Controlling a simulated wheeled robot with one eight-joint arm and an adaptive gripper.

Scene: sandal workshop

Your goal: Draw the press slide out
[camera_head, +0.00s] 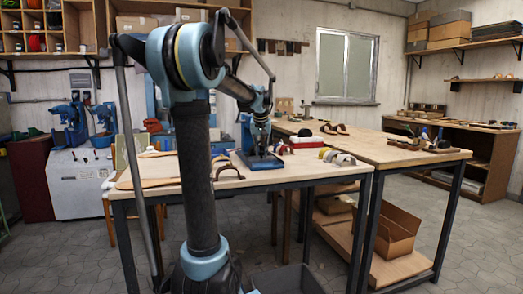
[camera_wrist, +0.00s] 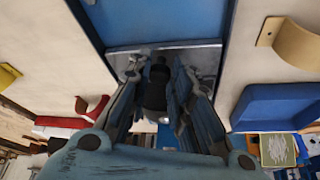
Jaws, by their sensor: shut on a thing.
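The blue press (camera_head: 257,163) stands on the near workbench in the head view, with my arm reaching down to it. In the wrist view its blue body (camera_wrist: 160,18) fills the top, and a grey metal plate (camera_wrist: 205,57), apparently the slide, lies below it. My gripper (camera_wrist: 157,70) is shut on a black knob (camera_wrist: 155,92) in front of this plate. The fingers lie on both sides of the knob. The far end of the slide is hidden by the press body. In the head view the fingertips are too small to make out.
The wooden workbench (camera_head: 185,177) carries soles and straps around the press. A red and white object (camera_head: 306,143) and sandal parts (camera_head: 343,159) lie to its right.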

